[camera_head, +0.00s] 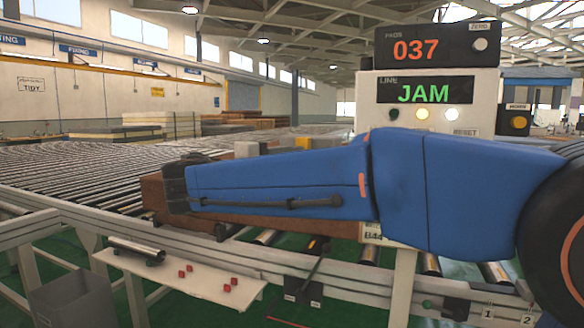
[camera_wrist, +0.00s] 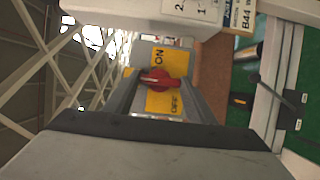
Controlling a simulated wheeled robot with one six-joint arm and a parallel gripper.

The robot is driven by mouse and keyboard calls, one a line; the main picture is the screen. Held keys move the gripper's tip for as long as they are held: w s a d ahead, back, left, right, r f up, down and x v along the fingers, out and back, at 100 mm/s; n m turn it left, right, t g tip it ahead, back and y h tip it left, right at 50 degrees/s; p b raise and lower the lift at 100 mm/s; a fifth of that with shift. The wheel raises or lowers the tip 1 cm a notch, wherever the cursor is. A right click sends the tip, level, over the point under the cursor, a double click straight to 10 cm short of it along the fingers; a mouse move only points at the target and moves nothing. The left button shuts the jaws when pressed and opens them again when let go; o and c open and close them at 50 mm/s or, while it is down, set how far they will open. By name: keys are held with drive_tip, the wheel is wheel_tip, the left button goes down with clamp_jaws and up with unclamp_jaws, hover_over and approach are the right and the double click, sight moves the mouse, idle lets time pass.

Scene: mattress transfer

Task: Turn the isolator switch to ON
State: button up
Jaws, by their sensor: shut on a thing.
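The isolator switch shows in the wrist view as a red knob (camera_wrist: 160,80) on a yellow plate (camera_wrist: 158,101). The plate is turned sideways in the picture, with ON above the knob and OFF below it. The knob's grip bar lies roughly crosswise between the two words; its exact setting is hard to tell. My gripper (camera_wrist: 160,84) is at the knob and shut on it, though the finger contact is not clear. In the head view my gripper (camera_head: 176,188) is at the left end of my blue arm, and no switch can be made out there.
A roller conveyor (camera_head: 70,168) runs across the left. A brown block (camera_head: 153,198) lies behind my gripper. A panel at the right carries a JAM display (camera_head: 424,93) and a 037 counter (camera_head: 415,50). A white shelf (camera_head: 200,282) with small red pieces is below my arm.

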idle(0.4)
drive_tip(key=o, duration=1)
drive_tip(key=shift+o, duration=0.2)
drive_tip(key=v, duration=1.7)
drive_tip(key=shift+a, duration=0.2)
drive_tip(key=shift+d, duration=0.1)
